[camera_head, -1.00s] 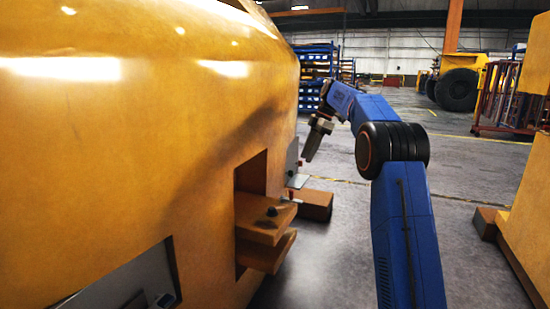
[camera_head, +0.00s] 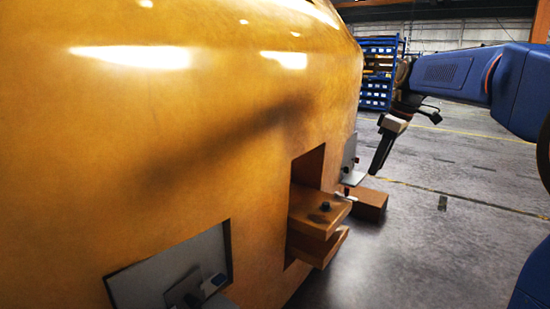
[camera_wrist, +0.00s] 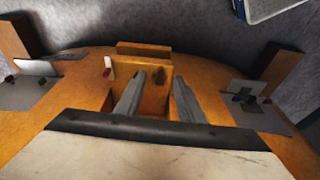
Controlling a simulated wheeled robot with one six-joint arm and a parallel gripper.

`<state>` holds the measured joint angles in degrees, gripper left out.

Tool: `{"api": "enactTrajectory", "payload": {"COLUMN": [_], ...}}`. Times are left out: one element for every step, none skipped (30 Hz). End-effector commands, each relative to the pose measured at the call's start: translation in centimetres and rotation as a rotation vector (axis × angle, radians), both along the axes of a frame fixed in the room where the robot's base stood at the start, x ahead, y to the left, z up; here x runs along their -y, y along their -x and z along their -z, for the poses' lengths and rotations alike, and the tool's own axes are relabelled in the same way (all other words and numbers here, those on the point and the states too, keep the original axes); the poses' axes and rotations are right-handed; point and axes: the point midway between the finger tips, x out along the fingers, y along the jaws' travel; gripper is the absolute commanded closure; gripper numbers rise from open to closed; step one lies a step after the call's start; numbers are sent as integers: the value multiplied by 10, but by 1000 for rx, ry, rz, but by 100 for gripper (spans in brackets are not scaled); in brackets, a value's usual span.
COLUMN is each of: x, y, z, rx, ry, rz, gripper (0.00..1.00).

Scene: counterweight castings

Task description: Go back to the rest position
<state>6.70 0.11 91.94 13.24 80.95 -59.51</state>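My gripper (camera_head: 380,155) hangs at the end of my blue arm, to the right of the large yellow casting (camera_head: 200,110) and apart from it in the head view. In the wrist view my gripper's two grey fingers (camera_wrist: 157,98) stand apart with nothing between them. Behind them lies the casting's recess with its orange-brown bracket (camera_wrist: 150,62). In the head view this bracket (camera_head: 318,208) juts from the recess as two plates, with a dark pin on the upper one.
A grey plate with a fitting (camera_head: 175,275) sits in a lower opening of the casting. Blue shelving (camera_head: 378,75) stands behind. The grey floor (camera_head: 450,235) to the right looks clear.

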Motion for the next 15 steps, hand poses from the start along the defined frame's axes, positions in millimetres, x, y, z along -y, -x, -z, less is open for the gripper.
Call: {"api": "enactTrajectory", "payload": {"x": [-3,-4,-5,-6,-7,-8,-9,-10,-11,-12,-12,-13,-13,-14,-14], "y": [18,27,38,48,56,68,78,86,98,107,116,128,137,145,157], "z": [1,3,5,6,9,12,14,17,21,24,28,32,36,40,45], "rx": [4,4,6,8,9,12,14,17,20,22,25,29,33,36,39], "ry": [5,8,11,11,14,17,18,19,20,21,21,22,22,22,22], "rz": [34,57,89,112,136,167,188,210,240,263,286,315,339,361,390], "gripper": [65,65,65,65,65,65,65,65,65,65,65,65,65,65,65]}}
